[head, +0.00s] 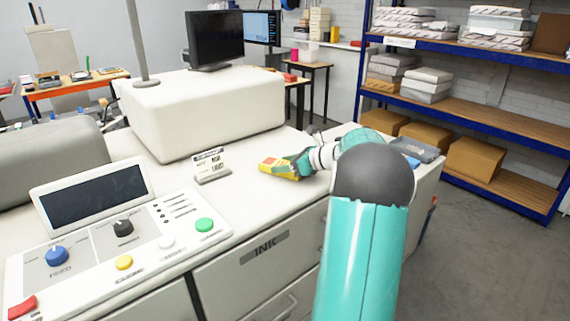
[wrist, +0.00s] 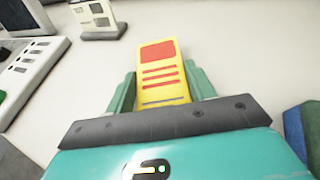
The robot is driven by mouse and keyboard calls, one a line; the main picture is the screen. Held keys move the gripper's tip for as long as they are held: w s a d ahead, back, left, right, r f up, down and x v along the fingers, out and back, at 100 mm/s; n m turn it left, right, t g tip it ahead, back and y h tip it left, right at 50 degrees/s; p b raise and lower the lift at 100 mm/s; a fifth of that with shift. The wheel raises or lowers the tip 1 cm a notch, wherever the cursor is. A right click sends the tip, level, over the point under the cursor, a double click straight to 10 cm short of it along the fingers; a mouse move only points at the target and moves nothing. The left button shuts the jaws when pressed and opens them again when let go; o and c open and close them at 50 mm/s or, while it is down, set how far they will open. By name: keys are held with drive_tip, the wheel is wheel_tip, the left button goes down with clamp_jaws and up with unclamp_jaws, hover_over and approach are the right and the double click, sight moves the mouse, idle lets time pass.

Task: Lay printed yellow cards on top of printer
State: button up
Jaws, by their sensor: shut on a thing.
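The printed yellow cards (head: 277,168) are at my gripper's tip, over the white top of the printer (head: 236,226). In the wrist view the yellow cards (wrist: 161,68) show a red block and red lines, and stick out beyond the fingers. My gripper (head: 290,165) is shut on them, with a green finger on each side in the wrist view (wrist: 160,90). I cannot tell whether the cards touch the printer top. Their near end is hidden by my gripper.
A small sign on a stand (head: 211,165) is left of the cards. A control panel (head: 120,235) with a screen and knobs is at the front left. A raised white housing (head: 210,105) stands behind. A grey tray (head: 414,150) sits at the right end. Printer top near the cards is clear.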

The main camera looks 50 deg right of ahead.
drive_tip(key=o, duration=1.2)
drive_tip(key=shift+f, duration=0.1)
drive_tip(key=shift+r, duration=0.2)
drive_tip(key=shift+s+d+r, duration=0.1)
drive_tip(key=shift+s+r, duration=0.05)
drive_tip(key=shift+s, duration=0.1)
drive_tip(key=v, duration=1.1)
drive_tip(key=shift+s, duration=0.2)
